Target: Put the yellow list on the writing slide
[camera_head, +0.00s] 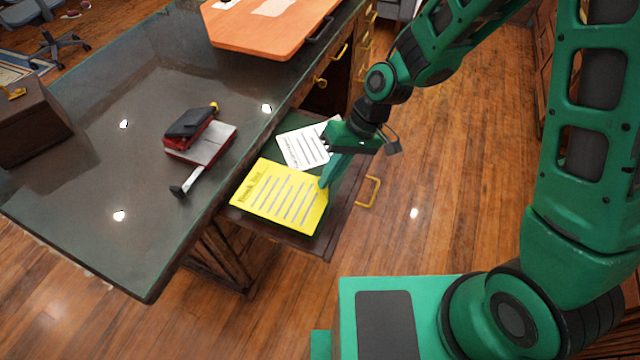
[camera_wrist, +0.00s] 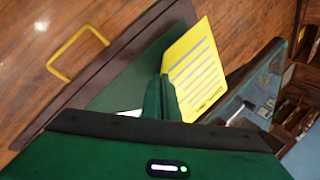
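The yellow list (camera_head: 282,197) is a flat sheet with printed lines. It is over the writing slide (camera_head: 342,206), a pulled-out, dark-framed surface with a green top and a yellow handle. My gripper (camera_head: 328,178) is at the list's right edge, with its fingers together and seemingly pinching it. In the wrist view the list (camera_wrist: 197,70) extends to the right from beside my fingers (camera_wrist: 163,98), across the edge of the slide (camera_wrist: 125,82). I cannot tell whether the list touches the slide's top.
A white list (camera_head: 304,147) lies behind the yellow one. An orange board (camera_head: 262,38) with papers is at the back. Wood floor is clear at right.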

